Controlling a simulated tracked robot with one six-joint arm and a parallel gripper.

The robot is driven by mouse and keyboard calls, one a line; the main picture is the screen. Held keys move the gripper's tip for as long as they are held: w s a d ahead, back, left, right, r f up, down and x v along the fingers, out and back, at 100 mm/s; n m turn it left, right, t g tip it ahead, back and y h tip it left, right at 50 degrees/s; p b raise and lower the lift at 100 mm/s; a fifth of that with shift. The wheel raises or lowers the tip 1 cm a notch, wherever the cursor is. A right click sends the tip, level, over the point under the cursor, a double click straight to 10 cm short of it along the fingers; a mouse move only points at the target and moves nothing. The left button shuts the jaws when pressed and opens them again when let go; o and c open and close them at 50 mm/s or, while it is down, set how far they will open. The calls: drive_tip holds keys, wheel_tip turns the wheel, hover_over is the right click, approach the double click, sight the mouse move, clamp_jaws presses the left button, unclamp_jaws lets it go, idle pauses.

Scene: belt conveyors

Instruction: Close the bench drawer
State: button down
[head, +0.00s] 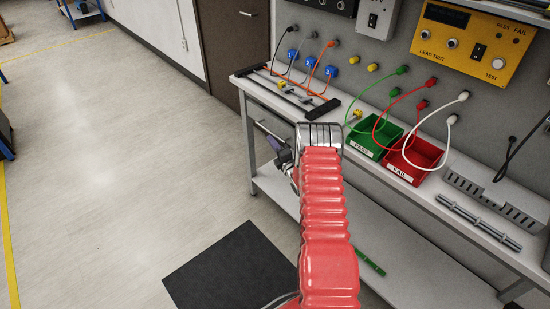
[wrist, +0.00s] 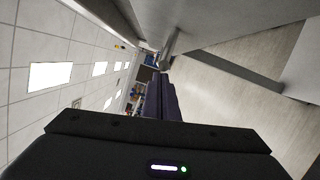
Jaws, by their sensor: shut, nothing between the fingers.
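The bench (head: 425,198) runs along the wall at the right of the head view. I cannot clearly make out its drawer there; my red-sleeved arm covers part of the bench front. My gripper (head: 268,131) is low beside the bench's front, near its far end, below the top. In the wrist view my gripper (wrist: 159,78) has its dark fingers together and holds nothing. A grey bar-like part (wrist: 170,47) is just beyond the fingertips; I cannot tell whether it is the drawer's handle or whether they touch. A grey panel (wrist: 215,18) lies above it.
A green bin (head: 367,151) and a red bin (head: 435,153) stand on the bench, with cables above them. A lower shelf (head: 415,270) runs beneath. A dark mat (head: 232,268) lies on the floor. The floor to the left is clear.

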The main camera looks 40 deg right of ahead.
drive_tip(key=s+a+f, duration=0.1)
drive_tip(key=s+a, duration=0.3)
drive_tip(key=s, duration=0.5)
drive_tip(key=shift+s+a+f, duration=0.15)
drive_tip(key=shift+s+a, duration=0.2)
drive_tip(key=shift+s, duration=0.05)
